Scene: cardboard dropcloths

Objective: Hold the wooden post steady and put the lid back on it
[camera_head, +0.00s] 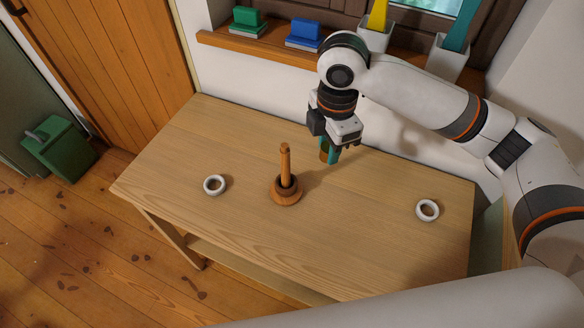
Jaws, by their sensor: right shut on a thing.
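The wooden post (285,163) stands upright on a round brown base (286,198) near the middle of the table. A darker ring sits low around the post. My right gripper (331,154) hangs pointing down, to the right of the post and apart from it. Its teal fingers are shut on a small brown piece (323,150), mostly hidden by the fingers; it may be the lid, but I cannot tell its full shape. My left gripper is not in view.
A white ring (214,185) lies left of the post on the wooden table (370,240), and another white ring (427,210) lies at the right. A sill (260,45) with blocks and pots runs behind. The front of the table is clear.

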